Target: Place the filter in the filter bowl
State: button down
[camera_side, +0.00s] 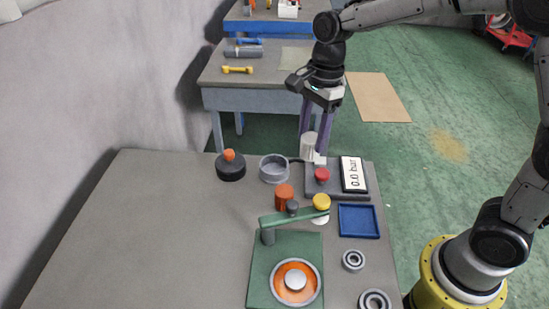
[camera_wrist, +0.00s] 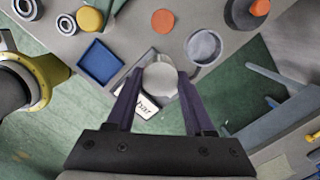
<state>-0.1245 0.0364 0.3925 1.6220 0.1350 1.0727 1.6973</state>
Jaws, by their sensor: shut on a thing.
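The filter, a pale whitish cylinder (camera_side: 308,147), is held upright between the purple fingers of my gripper (camera_side: 315,140). In the wrist view the filter's round top (camera_wrist: 160,80) shows between the fingertips. My gripper (camera_wrist: 160,74) is shut on it and points down. The filter bowl, a grey open round cup (camera_side: 273,168), stands at the far edge of the table, left of the filter in the side view. In the wrist view the bowl (camera_wrist: 203,47) is up and right of the filter, and its inside looks empty. The filter is apart from the bowl.
A black round part with an orange knob (camera_side: 230,168) stands left of the bowl. A gauge panel (camera_side: 354,174) with a red button (camera_side: 322,174) lies to the right. An orange cylinder (camera_side: 284,198), a green lever press (camera_side: 284,245) and a blue tray (camera_side: 358,221) are nearer.

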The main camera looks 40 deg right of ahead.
jog(key=w+f, duration=0.2)
jog(key=w, duration=0.1)
jog(key=w+a+f, duration=0.1)
jog(key=w+f, duration=0.2)
jog(key=w+a+f, duration=0.1)
jog(key=w+f, duration=0.2)
jog(key=shift+w, duration=0.25)
jog(key=shift+w+f, duration=0.15)
jog(key=shift+f, duration=1.5)
jog(key=shift+f, duration=0.15)
jog(key=shift+c, duration=1.4)
grip_release()
